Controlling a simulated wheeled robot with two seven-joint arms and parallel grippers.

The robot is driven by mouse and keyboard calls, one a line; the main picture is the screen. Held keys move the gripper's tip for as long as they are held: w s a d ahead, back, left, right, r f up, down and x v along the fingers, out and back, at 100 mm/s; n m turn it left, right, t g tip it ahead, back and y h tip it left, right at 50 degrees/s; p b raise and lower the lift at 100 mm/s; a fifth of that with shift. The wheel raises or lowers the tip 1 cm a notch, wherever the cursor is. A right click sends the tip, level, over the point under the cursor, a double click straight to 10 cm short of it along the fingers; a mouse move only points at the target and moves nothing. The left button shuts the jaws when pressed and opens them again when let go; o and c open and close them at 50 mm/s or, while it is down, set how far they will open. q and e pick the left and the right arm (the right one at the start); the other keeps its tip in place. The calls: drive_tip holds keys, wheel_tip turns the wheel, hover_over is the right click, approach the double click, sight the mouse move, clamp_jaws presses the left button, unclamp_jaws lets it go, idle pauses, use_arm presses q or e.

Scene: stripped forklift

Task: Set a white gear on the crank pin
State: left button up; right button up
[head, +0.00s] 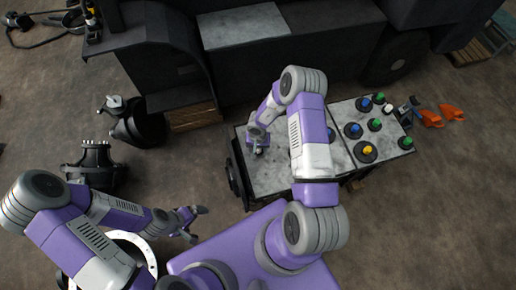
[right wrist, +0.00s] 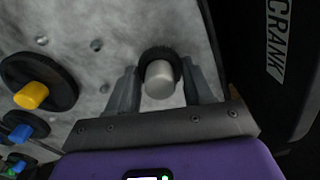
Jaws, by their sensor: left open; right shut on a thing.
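A white gear, with a pale grey-white hub (right wrist: 160,82) on a dark toothed disc, sits between the fingers of my right gripper (right wrist: 164,74), which is shut on it. In the head view my right gripper (head: 258,140) is over the left part of the grey-topped table (head: 270,179). I cannot tell whether the gear touches the surface. A dark panel marked CRANK (right wrist: 280,50) stands to the right in the right wrist view. I cannot make out the crank pin. My left gripper (head: 195,224) is open and empty, left of the table.
Several black gears with coloured hubs lie on the table, including a yellow one (head: 367,151). A white-hubbed piece (head: 388,108) is at the table's right end. Orange parts (head: 431,118) lie on the floor beyond. The dark forklift body (head: 270,75) stands behind the table.

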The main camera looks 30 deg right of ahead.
drive_tip(key=shift+r, duration=0.1)
idle(0.3)
drive_tip(key=shift+s+p, duration=0.1)
drive_tip(key=shift+p, duration=0.35)
drive_tip(key=shift+f, duration=0.3)
drive_tip(key=shift+f+b, duration=0.4)
drive_tip(key=shift+f, duration=0.25)
drive_tip(key=o, duration=1.1)
drive_tip(key=shift+c, duration=0.2)
wheel_tip(320, 180, up, 8)
drive_tip(key=p, duration=0.3)
drive_tip(key=shift+f, duration=0.2)
